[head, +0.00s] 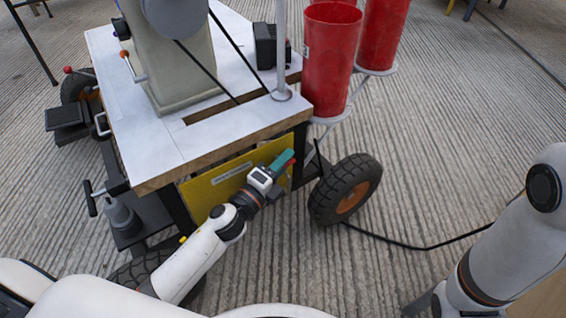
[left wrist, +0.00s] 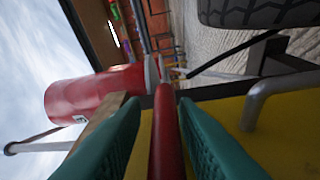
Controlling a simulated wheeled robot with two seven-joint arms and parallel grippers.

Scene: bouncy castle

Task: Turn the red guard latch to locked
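The red guard latch (left wrist: 167,150) is a red bar running up the middle of the left wrist view, in front of a yellow panel (left wrist: 245,110). In the head view the yellow panel (head: 205,191) hangs under the cart's table top. My left gripper (head: 284,160) reaches to the panel's right end. Its teal fingers (left wrist: 160,105) stand on either side of the red bar, with a visible gap on the left; they look open around it. The latch is mostly hidden by the gripper in the head view. My right arm shows at the lower right; its fingers are not visible.
The cart's table top (head: 120,110) overhangs the panel. A black wheel (head: 346,190) stands right of my left gripper. Red cylinders (head: 330,60) sit at the cart's right side. A grey bent bar (left wrist: 258,100) is near the right finger. A black cable (head: 420,247) crosses the floor.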

